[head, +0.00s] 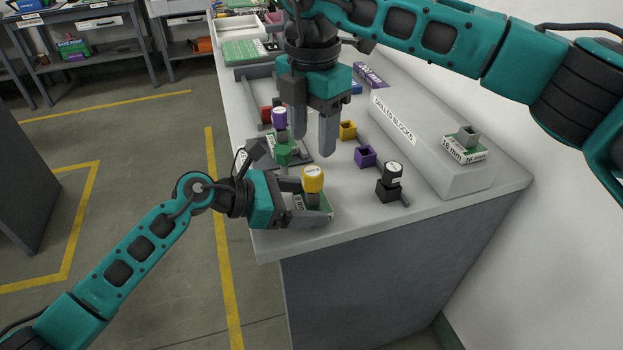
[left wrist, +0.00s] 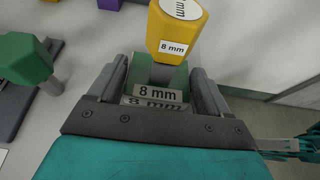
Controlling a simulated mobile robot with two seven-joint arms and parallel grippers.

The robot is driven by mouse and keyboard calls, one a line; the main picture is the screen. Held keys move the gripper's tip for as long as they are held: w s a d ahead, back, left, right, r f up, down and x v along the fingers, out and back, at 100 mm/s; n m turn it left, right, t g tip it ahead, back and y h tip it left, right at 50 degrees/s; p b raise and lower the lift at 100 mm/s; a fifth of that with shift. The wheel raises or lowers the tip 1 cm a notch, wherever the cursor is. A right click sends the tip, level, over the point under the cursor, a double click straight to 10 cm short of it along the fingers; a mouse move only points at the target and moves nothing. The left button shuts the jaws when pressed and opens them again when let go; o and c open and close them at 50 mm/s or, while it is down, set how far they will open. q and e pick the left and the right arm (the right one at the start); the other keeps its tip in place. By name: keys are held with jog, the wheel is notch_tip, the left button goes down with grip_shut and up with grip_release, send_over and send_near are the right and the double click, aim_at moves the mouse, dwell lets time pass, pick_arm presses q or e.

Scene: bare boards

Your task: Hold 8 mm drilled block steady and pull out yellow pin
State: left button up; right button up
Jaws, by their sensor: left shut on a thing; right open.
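The 8 mm drilled block (head: 325,205) is a green block with a white label near the front of the bench. The yellow pin (head: 313,180) stands upright in it, its wide yellow head above a grey shank. My left gripper (head: 307,203) is shut on the block from the left. In the left wrist view the block (left wrist: 172,80) sits between the two fingers, and the yellow pin (left wrist: 178,25) also reads 8 mm. My right gripper (head: 312,150) is open and empty, pointing down above and behind the yellow pin. The hole is hidden under the pin.
A green pin (head: 283,152) stands at a dark plate left of the yellow pin. A purple pin (head: 279,117) is farther back. A yellow holder (head: 348,130), a purple holder (head: 365,156) and a black pin (head: 392,172) stand right. A raised ledge (head: 440,150) borders the wall.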

aim_at(313, 171)
jog(key=shift+f, duration=3.95)
jog(key=shift+c, duration=0.4)
grip_shut()
jog(key=shift+r, duration=0.8)
jog(key=shift+r, duration=3)
